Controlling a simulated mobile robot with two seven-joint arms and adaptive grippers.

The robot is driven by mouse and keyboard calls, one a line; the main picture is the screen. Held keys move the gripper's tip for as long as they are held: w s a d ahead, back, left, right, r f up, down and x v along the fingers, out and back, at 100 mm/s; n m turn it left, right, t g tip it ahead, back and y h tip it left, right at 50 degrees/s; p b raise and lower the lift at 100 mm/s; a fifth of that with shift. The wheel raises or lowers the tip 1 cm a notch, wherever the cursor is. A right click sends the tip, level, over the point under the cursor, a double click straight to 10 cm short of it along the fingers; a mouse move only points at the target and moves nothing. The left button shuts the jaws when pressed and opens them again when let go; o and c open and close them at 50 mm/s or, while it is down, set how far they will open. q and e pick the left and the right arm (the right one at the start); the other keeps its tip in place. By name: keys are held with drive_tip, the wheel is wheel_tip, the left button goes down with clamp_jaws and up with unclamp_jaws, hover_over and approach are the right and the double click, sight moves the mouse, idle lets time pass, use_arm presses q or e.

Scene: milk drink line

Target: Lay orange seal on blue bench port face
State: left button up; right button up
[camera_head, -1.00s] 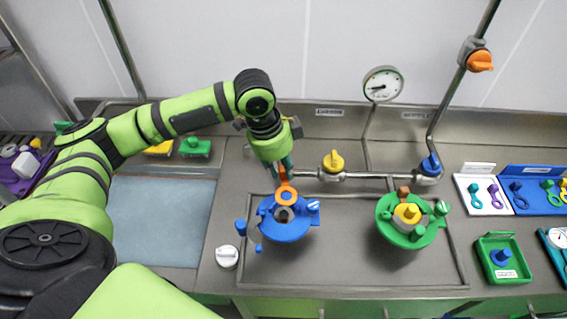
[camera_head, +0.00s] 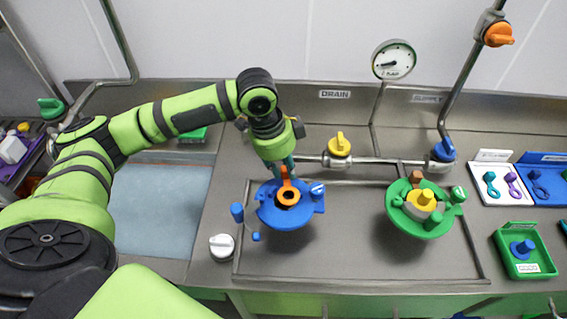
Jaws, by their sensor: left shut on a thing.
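The blue bench port (camera_head: 270,214) stands on the steel bench at the middle of the head view, its round face turned up. The orange seal (camera_head: 287,196) is a ring with a tab, over the middle of that face. A dark centre shows through the ring. My left gripper (camera_head: 284,173) comes down from behind and is shut on the seal's tab. I cannot tell whether the ring touches the face or hovers just above it. My right gripper is not in view.
A green port (camera_head: 408,222) with a yellow plug (camera_head: 426,197) stands to the right. A pipe with a yellow valve (camera_head: 340,145) runs behind both ports. A white knob (camera_head: 222,247) is at front left. A green tray (camera_head: 508,261) and seal racks are at far right.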

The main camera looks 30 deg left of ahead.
use_arm(q)
drive_tip(key=shift+s+f, duration=0.2)
drive_tip(key=shift+f, duration=0.15)
clamp_jaws()
drive_tip(key=shift+s+d+f, duration=0.1)
drive_tip(key=shift+s+f, duration=0.05)
drive_tip(key=shift+f, duration=0.7)
drive_tip(key=o, duration=1.1)
unclamp_jaws()
drive_tip(key=shift+w+r, duration=0.1)
drive_tip(key=shift+w, duration=0.1)
drive_tip(key=shift+r, duration=0.5)
drive_tip(key=v, duration=1.1)
